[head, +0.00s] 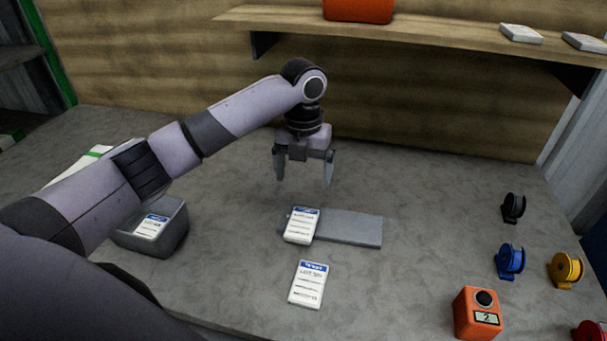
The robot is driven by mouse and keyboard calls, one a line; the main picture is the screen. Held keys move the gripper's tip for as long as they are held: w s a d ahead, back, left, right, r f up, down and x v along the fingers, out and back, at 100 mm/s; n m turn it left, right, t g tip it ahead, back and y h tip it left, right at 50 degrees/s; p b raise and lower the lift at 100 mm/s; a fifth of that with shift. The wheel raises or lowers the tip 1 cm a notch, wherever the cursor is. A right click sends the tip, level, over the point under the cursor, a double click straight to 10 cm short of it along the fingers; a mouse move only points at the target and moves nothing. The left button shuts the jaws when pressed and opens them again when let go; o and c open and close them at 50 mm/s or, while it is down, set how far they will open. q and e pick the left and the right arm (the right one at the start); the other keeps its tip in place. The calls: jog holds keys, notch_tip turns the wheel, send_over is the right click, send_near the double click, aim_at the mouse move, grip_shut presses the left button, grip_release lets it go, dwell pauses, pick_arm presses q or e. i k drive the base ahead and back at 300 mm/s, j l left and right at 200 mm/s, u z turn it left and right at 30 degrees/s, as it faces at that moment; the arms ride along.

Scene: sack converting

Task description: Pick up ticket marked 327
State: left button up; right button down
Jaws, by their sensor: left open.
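Three white tickets with blue headers show in the head view; their numbers are too small to read. One ticket (302,225) lies on the left part of a flat grey plate. Another ticket (308,284) lies on the bench in front of the plate. A third ticket (151,227) is in a grey bin at the left. I cannot tell which one is marked 327. My left gripper (304,182) is open and empty, pointing down above the bench, behind and above the ticket on the plate. My right gripper is not in view.
The grey plate (353,229) lies mid-bench and the grey bin (178,229) stands left, partly behind my arm. An orange device (477,314), blue spool (510,261), yellow spool (565,270) and black spool (513,207) stand right. A wooden shelf (430,32) overhangs the back.

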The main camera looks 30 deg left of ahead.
aim_at(306, 290)
jog(key=k, duration=1)
